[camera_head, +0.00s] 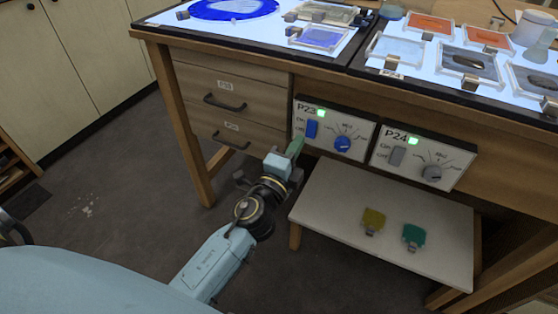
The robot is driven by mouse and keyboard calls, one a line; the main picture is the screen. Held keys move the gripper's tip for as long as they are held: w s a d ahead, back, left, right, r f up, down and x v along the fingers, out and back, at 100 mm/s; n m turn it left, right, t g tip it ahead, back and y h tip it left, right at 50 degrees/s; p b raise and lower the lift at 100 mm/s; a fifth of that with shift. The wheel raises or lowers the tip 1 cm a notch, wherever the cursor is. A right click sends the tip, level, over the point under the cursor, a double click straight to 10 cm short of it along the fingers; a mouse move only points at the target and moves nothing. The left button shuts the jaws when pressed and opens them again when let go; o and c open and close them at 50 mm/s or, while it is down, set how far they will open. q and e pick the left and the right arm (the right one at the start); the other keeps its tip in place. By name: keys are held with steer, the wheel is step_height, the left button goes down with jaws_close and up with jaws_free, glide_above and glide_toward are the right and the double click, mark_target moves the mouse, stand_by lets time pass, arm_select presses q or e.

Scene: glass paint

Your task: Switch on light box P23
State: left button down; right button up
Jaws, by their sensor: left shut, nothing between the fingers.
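The P23 control panel (327,139) is a white plate on the front of the table. It carries a blue rocker switch (311,129), a blue dial knob (342,144) and a small lamp that glows green (321,113). The left light box top (168,17) above is bright bluish white. My left gripper (297,147) is shut and empty, its tip just below and left of the blue switch. I cannot tell if the tip touches the panel. My right gripper is not in view.
The P24 panel (423,157), with grey switch, grey knob and green lamp, is right of P23. Wooden drawers (232,102) with dark handles are to the left. A low white shelf (330,200) below holds a yellow piece (373,219) and a green piece (414,235).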

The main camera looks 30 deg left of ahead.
arm_select(q)
steer(key=s+r, duration=0.1)
steer(key=s, duration=0.6)
steer(key=shift+s, duration=0.25)
